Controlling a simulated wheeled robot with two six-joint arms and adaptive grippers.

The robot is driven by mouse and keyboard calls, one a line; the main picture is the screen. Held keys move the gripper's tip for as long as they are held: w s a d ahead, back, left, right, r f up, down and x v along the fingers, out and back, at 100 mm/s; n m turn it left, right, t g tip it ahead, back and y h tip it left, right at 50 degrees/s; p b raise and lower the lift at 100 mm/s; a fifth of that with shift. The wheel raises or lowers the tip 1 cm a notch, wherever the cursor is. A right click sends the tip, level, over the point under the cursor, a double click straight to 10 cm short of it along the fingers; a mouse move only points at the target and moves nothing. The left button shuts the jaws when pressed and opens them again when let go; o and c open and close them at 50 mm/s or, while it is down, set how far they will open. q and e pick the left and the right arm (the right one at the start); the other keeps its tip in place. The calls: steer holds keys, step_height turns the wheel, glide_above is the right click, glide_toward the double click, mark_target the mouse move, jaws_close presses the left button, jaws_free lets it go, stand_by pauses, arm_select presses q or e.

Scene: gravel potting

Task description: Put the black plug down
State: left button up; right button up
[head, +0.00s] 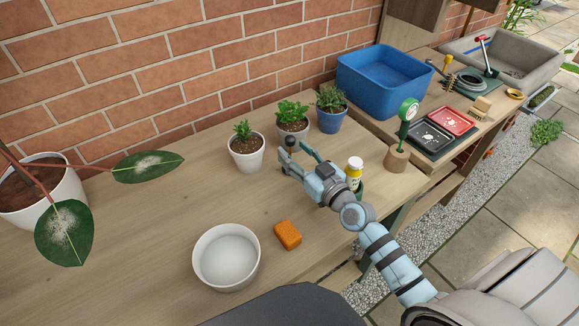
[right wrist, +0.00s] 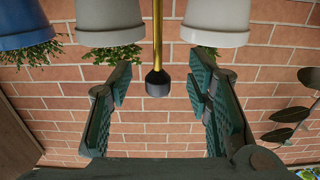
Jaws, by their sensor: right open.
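The black plug (head: 291,143) is a small dark knob in front of the small potted plants in the head view. In the right wrist view, which looks upside down, the black plug (right wrist: 157,84) sits on the end of a thin brass rod (right wrist: 157,30). My right gripper (head: 298,160) is open, with its green fingers on either side of the plug. Gaps show between the plug and both fingers. In the head view the rod is not clearly seen. My left gripper is in neither view.
Several small potted plants (head: 246,153) stand behind the gripper. A yellow-labelled bottle (head: 354,170) is close to my right wrist. A white bowl (head: 226,257) and an orange sponge-like block (head: 287,235) lie nearer.

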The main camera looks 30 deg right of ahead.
mark_target(290, 146)
steer(key=w, duration=0.3)
steer(key=shift+w+a, duration=0.1)
jaws_close()
steer(key=shift+r, duration=0.1)
